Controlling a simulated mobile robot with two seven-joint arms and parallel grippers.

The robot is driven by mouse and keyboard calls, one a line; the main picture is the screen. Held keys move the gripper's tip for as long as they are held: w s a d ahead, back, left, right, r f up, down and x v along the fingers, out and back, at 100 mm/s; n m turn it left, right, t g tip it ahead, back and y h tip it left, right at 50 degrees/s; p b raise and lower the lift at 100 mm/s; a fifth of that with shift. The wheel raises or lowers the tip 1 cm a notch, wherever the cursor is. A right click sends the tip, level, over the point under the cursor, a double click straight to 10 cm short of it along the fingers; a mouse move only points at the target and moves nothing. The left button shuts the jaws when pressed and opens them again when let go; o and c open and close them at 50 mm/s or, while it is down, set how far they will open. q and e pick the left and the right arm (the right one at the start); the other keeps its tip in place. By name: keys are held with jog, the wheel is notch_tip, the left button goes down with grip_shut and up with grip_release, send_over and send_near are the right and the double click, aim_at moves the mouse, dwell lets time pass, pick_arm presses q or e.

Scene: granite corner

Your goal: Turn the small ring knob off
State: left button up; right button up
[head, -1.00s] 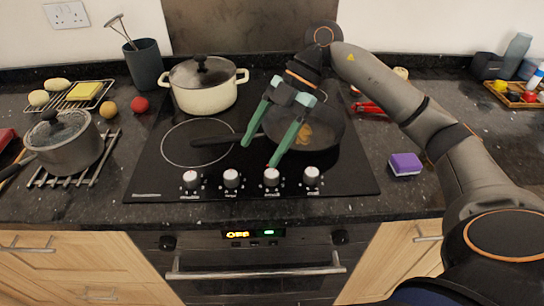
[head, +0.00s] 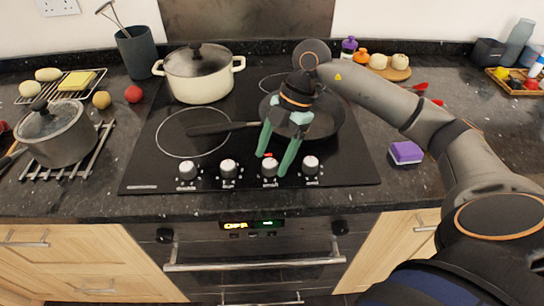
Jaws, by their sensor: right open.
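Several silver knobs stand in a row along the front of the black hob (head: 150,172): the first (head: 187,170), the second (head: 228,169), the third (head: 270,170) and the fourth (head: 311,165). Their labels are too small to read, so I cannot tell which one is the small ring knob. My right gripper (head: 269,164) is open, its green fingers pointing down on either side of the third knob. I cannot tell whether they touch it. A small red mark shows at that knob's top. My left gripper is out of view.
A dark frying pan (head: 332,122) sits behind and partly under my right gripper, its handle pointing left. A cream pot (head: 198,82) stands at the back left of the hob. A purple sponge (head: 406,152) lies on the counter to the right. The hob's front left is clear.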

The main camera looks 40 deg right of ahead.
jog(key=shift+a+f, duration=0.2)
jog(key=shift+f, duration=0.25)
grip_shut()
dwell(0.4)
